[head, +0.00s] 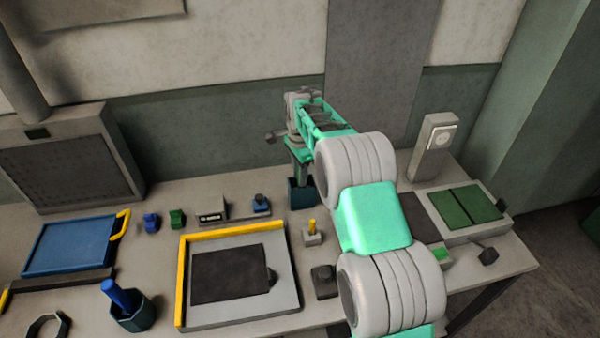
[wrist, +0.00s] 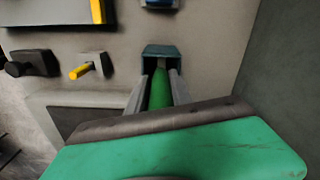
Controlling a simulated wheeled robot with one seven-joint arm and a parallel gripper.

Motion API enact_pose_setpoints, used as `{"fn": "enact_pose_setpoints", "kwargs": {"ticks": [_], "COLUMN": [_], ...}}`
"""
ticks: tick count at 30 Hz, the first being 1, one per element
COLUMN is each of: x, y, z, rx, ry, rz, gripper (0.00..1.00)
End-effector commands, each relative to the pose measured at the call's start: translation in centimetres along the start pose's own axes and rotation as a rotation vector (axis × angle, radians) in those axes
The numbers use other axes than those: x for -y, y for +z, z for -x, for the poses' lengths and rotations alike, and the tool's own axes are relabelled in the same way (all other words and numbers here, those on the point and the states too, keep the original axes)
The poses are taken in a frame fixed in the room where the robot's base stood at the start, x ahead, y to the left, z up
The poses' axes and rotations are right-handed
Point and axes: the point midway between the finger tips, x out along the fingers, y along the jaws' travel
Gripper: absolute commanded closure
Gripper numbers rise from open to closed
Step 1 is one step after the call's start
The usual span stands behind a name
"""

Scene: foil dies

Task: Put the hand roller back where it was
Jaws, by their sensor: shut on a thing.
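My gripper (head: 300,166) points down over the dark teal cup (head: 302,194), at the back middle of the bench. In the wrist view my gripper (wrist: 160,76) is shut on the green handle of the hand roller (wrist: 159,94). The handle runs between the fingers towards the teal cup (wrist: 160,51). The roller's lower end is hidden, so I cannot tell how deep it sits in the cup. In the head view the roller is mostly hidden by my gripper and arm.
A similar cup (head: 140,318) with a blue handle (head: 117,294) stands at the front left. A yellow-edged tray (head: 180,285), a yellow-handled block (head: 312,237) and a small blue piece (head: 261,204) lie near. A grey post (head: 433,150) stands right.

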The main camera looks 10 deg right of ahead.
Motion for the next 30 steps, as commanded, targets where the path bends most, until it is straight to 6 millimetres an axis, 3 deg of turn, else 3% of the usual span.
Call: {"fn": "enact_pose_setpoints", "kwargs": {"ticks": [20,21,28,30], "x": [-0.2,-0.3,-0.4,-0.5], "y": [0.1,0.1,0.1,0.1], "z": [-1.5,-1.7,-2.0,-2.0], "rx": [0.002,0.002,0.004,0.004], "ry": [0.007,0.010,0.016,0.018], "rz": [0.001,0.001,0.000,0.000], "gripper": [1.00,0.71,0.52,0.52]}}
